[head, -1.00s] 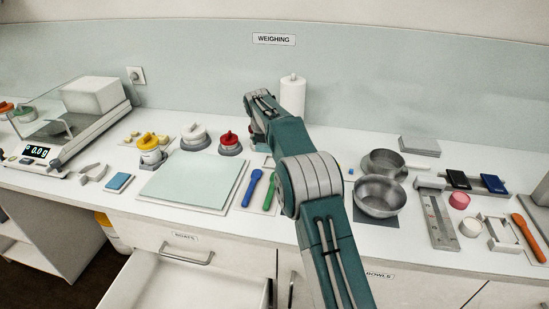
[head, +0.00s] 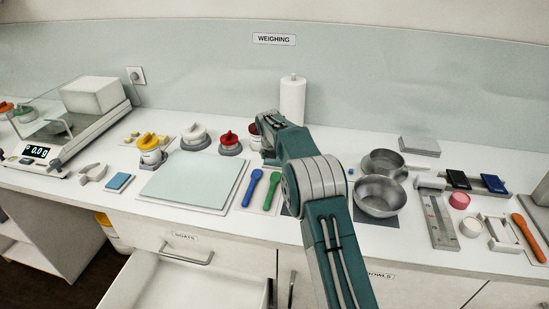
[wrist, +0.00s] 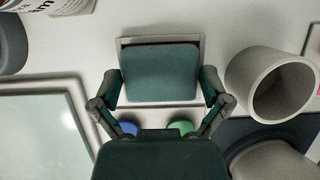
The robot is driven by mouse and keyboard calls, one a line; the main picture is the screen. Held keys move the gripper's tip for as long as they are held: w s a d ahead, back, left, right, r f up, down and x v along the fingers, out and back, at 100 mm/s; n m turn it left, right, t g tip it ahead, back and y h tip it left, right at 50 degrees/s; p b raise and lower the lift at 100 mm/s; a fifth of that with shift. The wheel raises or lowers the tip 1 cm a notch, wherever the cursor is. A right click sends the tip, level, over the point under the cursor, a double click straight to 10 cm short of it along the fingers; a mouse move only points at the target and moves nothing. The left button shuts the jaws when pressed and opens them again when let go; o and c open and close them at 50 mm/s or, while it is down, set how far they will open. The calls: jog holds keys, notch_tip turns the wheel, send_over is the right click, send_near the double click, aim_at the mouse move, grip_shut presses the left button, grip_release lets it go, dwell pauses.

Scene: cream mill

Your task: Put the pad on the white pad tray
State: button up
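A flat teal pad (wrist: 162,74) sits between the two fingers of my gripper (wrist: 162,86) in the wrist view. The fingers meet its left and right sides, so my gripper looks shut on it. Directly under the pad is the shallow white pad tray (wrist: 160,40), its rim showing around the pad's far edge. The pad lines up with the tray; I cannot tell whether it rests on the tray floor or hangs just above it. In the head view my wrist covers the pad and tray.
Blue (head: 252,188) and green (head: 271,190) spoons lie just in front. A pale board (head: 193,178) is at the left, metal bowls (head: 380,196) at the right. A paper roll (head: 292,100) stands behind. A small blue block (head: 118,182) lies farther left.

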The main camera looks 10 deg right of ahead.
jog(key=shift+r, duration=0.1)
jog(key=v, duration=1.2)
